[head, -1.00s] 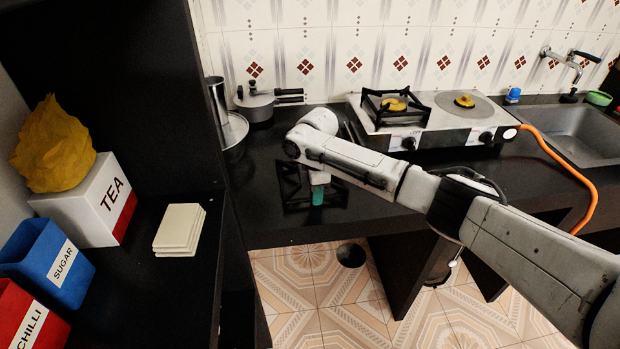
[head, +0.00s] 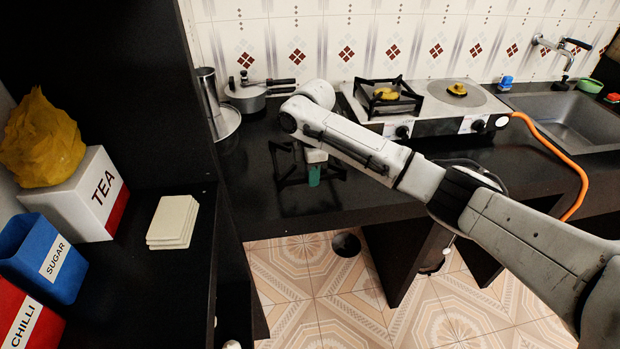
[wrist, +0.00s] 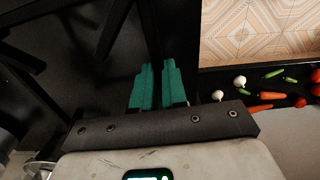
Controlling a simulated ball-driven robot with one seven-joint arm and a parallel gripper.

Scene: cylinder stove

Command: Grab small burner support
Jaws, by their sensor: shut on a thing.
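The small burner support, a black metal frame with thin bars, is over the dark counter (head: 250,205) left of the stove in the head view. My gripper (head: 314,178), with green fingers, is at its right side. In the wrist view the burner support (wrist: 116,28) shows as black bars at the upper left. One bar runs down between the green fingertips of my gripper (wrist: 157,72), which is shut on it. The support appears slightly above the counter, though dark on dark makes the gap hard to judge. My arm hides part of its right side.
The stove (head: 440,122) stands behind, with another black support (head: 364,84) on its left burner. A pressure cooker (head: 246,98) is at the back left. A sink (head: 575,120) is right. Vegetables, including a carrot (wrist: 264,95), lie at right in the wrist view.

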